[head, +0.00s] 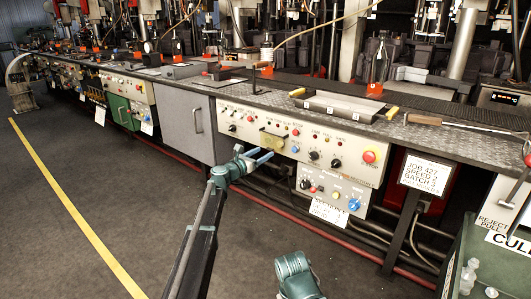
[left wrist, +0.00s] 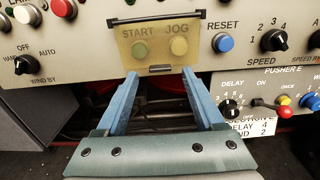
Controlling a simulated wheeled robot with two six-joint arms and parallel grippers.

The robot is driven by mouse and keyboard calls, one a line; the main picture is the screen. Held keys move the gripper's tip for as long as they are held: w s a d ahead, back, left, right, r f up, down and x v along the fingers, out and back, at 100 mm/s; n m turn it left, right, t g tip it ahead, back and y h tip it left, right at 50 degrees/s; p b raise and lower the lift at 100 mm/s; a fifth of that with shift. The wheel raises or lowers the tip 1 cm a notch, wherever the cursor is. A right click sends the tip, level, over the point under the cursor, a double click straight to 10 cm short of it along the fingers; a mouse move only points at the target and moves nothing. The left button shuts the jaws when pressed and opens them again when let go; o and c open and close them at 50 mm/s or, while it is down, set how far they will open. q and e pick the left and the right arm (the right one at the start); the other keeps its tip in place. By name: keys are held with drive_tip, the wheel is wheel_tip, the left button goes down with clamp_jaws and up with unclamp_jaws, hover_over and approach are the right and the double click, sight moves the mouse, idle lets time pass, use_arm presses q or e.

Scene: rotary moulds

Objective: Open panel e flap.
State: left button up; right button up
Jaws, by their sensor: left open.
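A see-through amber flap (left wrist: 158,48) covers the START and JOG buttons on the grey control panel in the left wrist view. It hangs shut and flat, with a dark bar along its top and a small dark lip at its bottom edge. The flap also shows in the head view (head: 272,141). My left gripper (left wrist: 160,74) is open and empty, its two blue fingers pointing at the panel just below the flap's lip. In the head view the left gripper (head: 264,158) is at the panel's lower edge; contact cannot be told.
A RESET button (left wrist: 223,42) and a speed knob (left wrist: 273,40) sit right of the flap. A lower PUSHER panel (head: 330,189) is below right. A red stop button (head: 369,156) is at the panel's right end. The floor in front is clear.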

sight(270, 142)
use_arm(q)
drive_tip(key=shift+x, duration=1.2)
clamp_jaws()
idle(0.6)
